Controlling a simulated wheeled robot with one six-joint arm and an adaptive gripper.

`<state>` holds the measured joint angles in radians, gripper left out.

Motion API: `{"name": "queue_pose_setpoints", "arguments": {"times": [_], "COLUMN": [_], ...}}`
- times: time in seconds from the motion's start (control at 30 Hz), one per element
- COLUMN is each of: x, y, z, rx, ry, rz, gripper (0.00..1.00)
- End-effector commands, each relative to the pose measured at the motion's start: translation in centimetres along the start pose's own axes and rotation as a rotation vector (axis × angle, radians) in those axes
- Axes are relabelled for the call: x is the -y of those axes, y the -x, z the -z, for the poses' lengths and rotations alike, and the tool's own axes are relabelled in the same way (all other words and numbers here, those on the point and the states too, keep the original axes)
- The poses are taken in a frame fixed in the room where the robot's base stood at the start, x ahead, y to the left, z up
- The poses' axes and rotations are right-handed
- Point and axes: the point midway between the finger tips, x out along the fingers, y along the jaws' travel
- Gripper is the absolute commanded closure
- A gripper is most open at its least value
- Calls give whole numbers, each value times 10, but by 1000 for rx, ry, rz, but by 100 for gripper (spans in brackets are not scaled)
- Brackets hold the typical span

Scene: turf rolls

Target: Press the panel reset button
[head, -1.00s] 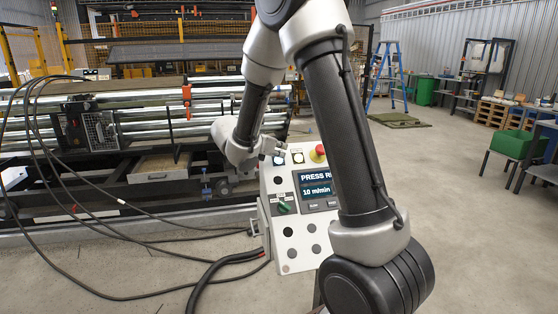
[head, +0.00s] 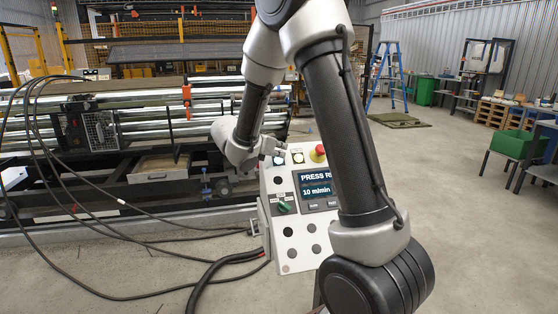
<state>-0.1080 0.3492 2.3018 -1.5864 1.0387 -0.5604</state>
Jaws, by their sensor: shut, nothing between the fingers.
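The white control panel (head: 290,262) stands in the middle, its sloped face towards me. Its screen (head: 315,184) reads "PRESS R…" and "10 m/min", partly hidden by my arm. A small blue-lit button (head: 279,160) sits at the panel's top left, with a pale-ringed button (head: 298,158) to its right. No label on them is readable, so I cannot tell which is reset. My gripper (head: 282,152) is small in view, shut and empty, at the panel's top edge by the blue-lit button. I cannot tell whether it touches it.
A red emergency stop (head: 318,151) with a yellow base and a green selector knob (head: 284,207) are also on the panel. Black cables (head: 100,230) loop across the left floor. A roller machine (head: 150,110) stands behind left.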

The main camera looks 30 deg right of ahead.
Motion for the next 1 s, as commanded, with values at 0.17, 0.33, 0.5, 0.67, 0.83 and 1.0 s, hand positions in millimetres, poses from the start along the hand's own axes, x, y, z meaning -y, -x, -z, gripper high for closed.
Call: {"name": "queue_pose_setpoints", "arguments": {"times": [0.17,0.33,0.5,0.67,0.83,1.0], "x": [-2,-4,-4,-4,-5,-6], "y": [-3,-6,-6,-6,-7,-9], "z": [2,4,4,4,5,6], "rx": [0,0,0,0,0,0], "ry": [0,1,0,0,1,1], "rz": [0,0,0,0,0,0], "gripper": [100,100,100,100,100,100]}}
